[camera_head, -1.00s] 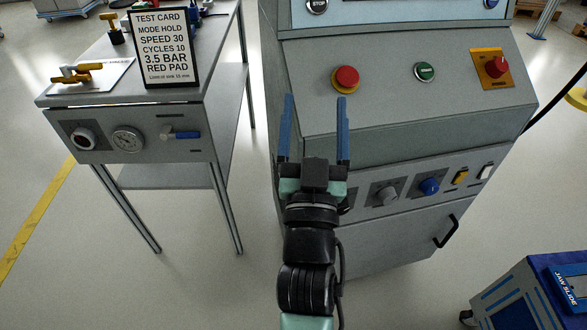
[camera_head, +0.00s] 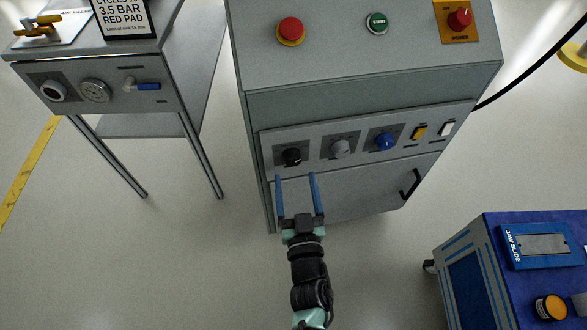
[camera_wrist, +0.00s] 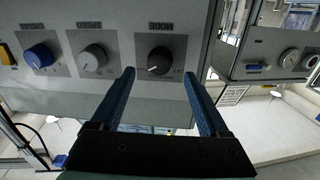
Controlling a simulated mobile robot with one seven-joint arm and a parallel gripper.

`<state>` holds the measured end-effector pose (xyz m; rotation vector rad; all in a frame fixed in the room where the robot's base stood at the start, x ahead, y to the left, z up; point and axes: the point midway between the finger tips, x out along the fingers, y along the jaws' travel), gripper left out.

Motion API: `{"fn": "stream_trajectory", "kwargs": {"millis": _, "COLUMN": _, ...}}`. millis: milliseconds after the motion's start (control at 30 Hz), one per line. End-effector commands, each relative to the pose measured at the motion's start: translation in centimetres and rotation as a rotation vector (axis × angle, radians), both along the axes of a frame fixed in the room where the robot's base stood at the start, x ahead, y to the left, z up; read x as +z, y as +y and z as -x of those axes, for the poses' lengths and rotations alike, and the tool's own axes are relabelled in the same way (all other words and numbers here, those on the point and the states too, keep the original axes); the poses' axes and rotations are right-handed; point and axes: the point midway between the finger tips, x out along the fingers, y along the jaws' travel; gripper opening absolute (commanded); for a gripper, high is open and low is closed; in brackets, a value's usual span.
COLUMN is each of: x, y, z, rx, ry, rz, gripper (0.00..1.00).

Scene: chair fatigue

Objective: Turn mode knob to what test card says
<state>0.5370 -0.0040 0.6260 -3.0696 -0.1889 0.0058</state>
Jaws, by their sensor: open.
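The black mode knob (camera_head: 292,156) is the leftmost knob on the machine's lower panel. In the wrist view the mode knob (camera_wrist: 159,61) sits below an upside-down MODE label, with a small pale mark towards its lower left. The scale words around it are too small to read. My gripper (camera_head: 296,177) is open and empty, in front of the mode knob; in the wrist view its blue fingertips (camera_wrist: 159,75) lie either side of the knob, apparently short of it. The test card (camera_head: 124,18) is cut off at the top; the earlier view reads MODE HOLD.
A grey knob (camera_head: 340,148) and a blue knob (camera_head: 385,141) lie to the right, then yellow (camera_head: 419,132) and white (camera_head: 447,129) switches. A red button (camera_head: 291,30) is above. A blue cart (camera_head: 465,262) stands at lower right. Floor left of my arm is clear.

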Motion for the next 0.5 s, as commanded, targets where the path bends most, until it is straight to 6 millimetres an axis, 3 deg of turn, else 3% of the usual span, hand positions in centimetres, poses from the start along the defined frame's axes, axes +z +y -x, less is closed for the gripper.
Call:
{"fn": "stream_trajectory", "kwargs": {"millis": 200, "x": -0.1, "y": 0.5, "z": -3.2, "rx": 0.001, "ry": -0.001, "rz": 0.001, "gripper": 0.78}}
{"fn": "stream_trajectory", "kwargs": {"millis": 500, "x": 0.0, "y": 0.6, "z": -4.3, "rx": 0.0, "ry": 0.001, "rz": 0.0, "gripper": 0.78}}
